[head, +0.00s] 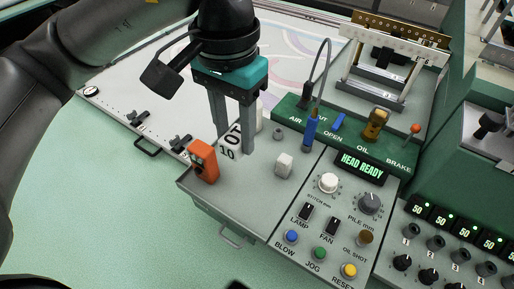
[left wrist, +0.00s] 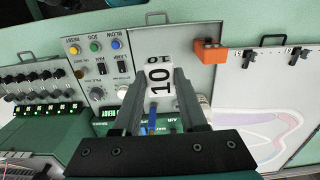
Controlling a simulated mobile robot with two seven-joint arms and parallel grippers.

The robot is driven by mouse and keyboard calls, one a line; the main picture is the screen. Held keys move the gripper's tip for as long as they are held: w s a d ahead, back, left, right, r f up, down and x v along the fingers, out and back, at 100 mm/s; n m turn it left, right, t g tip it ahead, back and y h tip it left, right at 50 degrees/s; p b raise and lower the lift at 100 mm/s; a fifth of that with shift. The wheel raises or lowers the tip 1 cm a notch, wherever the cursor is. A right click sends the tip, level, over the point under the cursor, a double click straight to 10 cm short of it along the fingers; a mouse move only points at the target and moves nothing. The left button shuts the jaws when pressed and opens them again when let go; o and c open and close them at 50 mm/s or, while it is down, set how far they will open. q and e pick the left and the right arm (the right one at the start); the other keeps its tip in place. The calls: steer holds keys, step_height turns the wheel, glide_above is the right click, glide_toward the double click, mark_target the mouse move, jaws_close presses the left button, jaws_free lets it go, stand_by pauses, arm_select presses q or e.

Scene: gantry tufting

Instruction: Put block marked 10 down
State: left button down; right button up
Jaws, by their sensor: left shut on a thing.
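The white block marked 10 (head: 231,143) is between the fingers of my left gripper (head: 234,149), low over the grey panel top (head: 255,178). In the left wrist view the block (left wrist: 159,78) shows its black 10 on two faces, with the left gripper's fingers (left wrist: 157,84) closed on its two sides. I cannot tell whether its underside touches the panel. My right gripper is not in view.
An orange block (head: 203,161) stands close to the left of the held block. A small white block (head: 284,164) stands to its right, with a grey nut-like piece (head: 279,134) behind. The green strip (head: 337,139) carries a blue plug with a cable (head: 311,132). Knobs and buttons fill the right side.

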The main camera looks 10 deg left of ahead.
arm_select(q)
steer(key=b, duration=0.1)
glide_above(242, 208)
step_height(242, 208, down, 15)
steer(key=shift+f, duration=2.4)
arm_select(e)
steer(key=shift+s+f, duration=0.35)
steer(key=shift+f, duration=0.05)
arm_select(q)
steer(key=shift+f, duration=0.1)
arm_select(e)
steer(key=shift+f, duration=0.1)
arm_select(q)
steer(key=shift+f, duration=0.1)
steer(key=shift+c, duration=2.2)
jaws_free()
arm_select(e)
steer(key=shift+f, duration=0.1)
